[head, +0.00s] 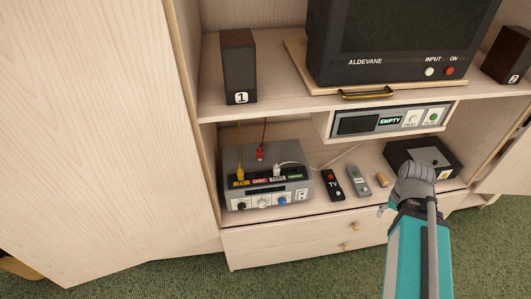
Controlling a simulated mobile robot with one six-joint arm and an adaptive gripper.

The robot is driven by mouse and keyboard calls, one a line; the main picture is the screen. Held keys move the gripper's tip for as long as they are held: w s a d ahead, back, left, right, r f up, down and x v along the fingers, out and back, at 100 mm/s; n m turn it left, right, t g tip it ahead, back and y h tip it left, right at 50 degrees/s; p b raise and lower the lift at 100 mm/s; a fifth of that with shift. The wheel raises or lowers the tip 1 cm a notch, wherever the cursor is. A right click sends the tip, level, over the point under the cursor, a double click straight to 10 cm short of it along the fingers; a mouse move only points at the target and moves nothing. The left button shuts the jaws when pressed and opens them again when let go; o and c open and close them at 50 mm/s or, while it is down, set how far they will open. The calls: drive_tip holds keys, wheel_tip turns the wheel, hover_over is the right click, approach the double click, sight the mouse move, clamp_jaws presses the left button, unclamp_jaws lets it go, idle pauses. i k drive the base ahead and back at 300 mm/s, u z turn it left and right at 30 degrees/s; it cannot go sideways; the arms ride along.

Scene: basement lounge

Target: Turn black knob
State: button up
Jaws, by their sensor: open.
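The black knob (241,206) is the leftmost of the small knobs on the front of a grey switch box (296,178). The box stands on the lower shelf, left of centre in the head view. A white knob (263,203) and a blue knob (283,200) are to its right. My gripper (408,188) is at the right, in front of the shelf, well apart from the knob. It is open, and its fingers are mostly hidden by my wrist. I see nothing held in it.
Yellow, red and white cables plug into the grey box. A black remote (332,186), a grey remote (358,182) and a small tan piece (382,179) lie between box and gripper. A black box (401,154) stands behind my gripper. A player (385,121) hangs above.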

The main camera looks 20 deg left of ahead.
sight(241, 207)
drive_tip(key=u, duration=1.4)
